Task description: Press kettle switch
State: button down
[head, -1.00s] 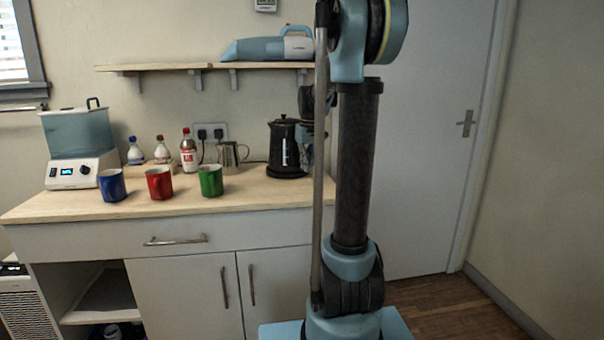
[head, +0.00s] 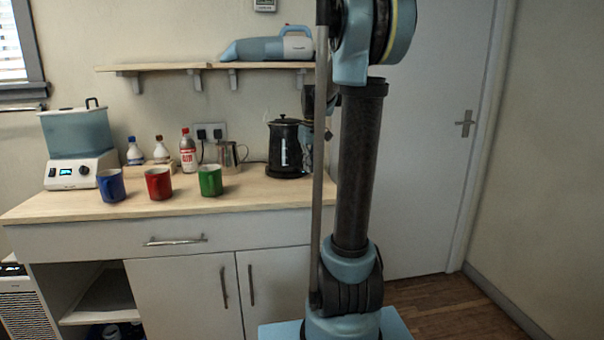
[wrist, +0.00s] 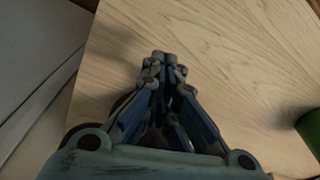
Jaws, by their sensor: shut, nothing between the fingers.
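The black kettle (head: 284,150) stands upright on the wooden counter, with a pale level window on its side. Its right side is partly covered by my gripper and arm, and I cannot make out its switch. My gripper (head: 306,152) is at the kettle's right side in the head view, partly hidden by my arm; whether it touches the kettle I cannot tell. In the wrist view my gripper (wrist: 163,62) is shut and empty, with its fingertips together over bare wood. A dark rounded shape shows behind its left finger, too covered to identify.
Blue (head: 111,186), red (head: 158,184) and green (head: 210,181) mugs stand along the counter (head: 250,195). The green mug (wrist: 311,130) shows at the wrist view's right edge. A metal jug (head: 230,158) stands left of the kettle. A shelf (head: 180,67) hangs above.

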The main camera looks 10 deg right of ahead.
notch_tip(320, 180, up, 12)
jog(key=s, duration=0.1)
jog(key=shift+d+f, duration=0.15)
jog(key=shift+f, duration=0.05)
dwell(0.4)
jog(key=s+a+f+m+t, duration=0.1)
jog(key=s+a+f+m, duration=0.1)
jog(key=s+f, duration=2.5)
jog(key=s+m, duration=0.1)
jog(key=s, duration=0.3)
jog(key=shift+s+f, duration=0.3)
jog(key=shift+a, duration=0.1)
jog(key=shift+w+f, duration=0.2)
jog(key=shift+w, duration=0.2)
